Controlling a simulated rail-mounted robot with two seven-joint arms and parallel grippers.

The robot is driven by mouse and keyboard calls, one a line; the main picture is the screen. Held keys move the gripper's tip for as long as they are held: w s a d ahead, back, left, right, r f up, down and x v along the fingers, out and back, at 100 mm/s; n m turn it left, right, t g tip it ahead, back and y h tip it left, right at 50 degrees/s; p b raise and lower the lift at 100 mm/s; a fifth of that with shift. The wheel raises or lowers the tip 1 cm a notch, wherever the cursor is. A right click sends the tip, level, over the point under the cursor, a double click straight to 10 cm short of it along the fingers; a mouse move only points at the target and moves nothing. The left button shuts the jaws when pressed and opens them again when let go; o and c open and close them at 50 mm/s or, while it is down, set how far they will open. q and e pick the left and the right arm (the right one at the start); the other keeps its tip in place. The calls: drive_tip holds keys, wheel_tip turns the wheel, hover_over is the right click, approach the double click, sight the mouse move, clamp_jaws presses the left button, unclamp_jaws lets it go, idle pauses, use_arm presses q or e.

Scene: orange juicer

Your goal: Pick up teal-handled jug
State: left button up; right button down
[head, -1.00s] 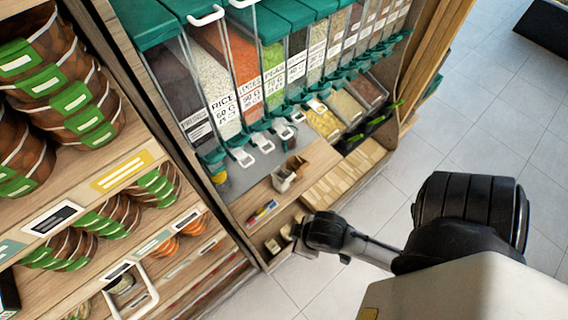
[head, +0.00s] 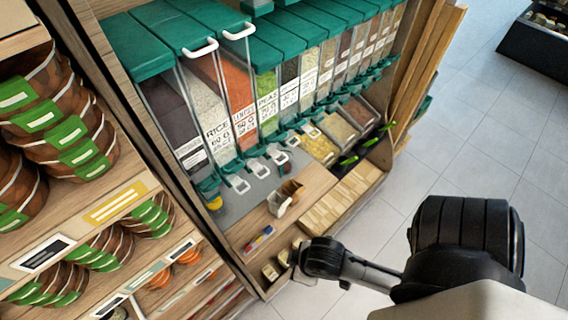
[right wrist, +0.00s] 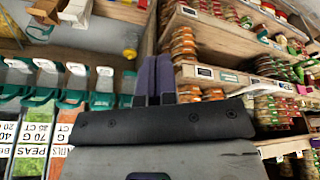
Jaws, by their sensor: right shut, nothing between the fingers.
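I cannot clearly make out a teal-handled jug in either view. A small yellow and teal item (head: 213,203) stands at the left end of the grey shelf below the dispensers, too small to identify. A yellow item also shows in the right wrist view (right wrist: 130,53), left of the fingers. My right gripper (right wrist: 155,60) is shut and empty, its two fingers together. In the head view my right arm reaches in from the lower right, its end in front of the low wooden shelf. My left gripper is not in view.
Teal-lidded dispensers (head: 240,95) line the back, with teal spouts below. Light cups (head: 285,198) stand on a wooden ledge. Shelves of brown jars with green labels (head: 75,140) stand at left. The tiled floor (head: 450,120) at right is largely clear.

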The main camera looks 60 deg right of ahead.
drive_tip(key=c, duration=1.8)
unclamp_jaws()
drive_tip(key=shift+a, duration=0.15)
drive_tip(key=o, duration=0.7)
drive_tip(key=shift+o, duration=0.2)
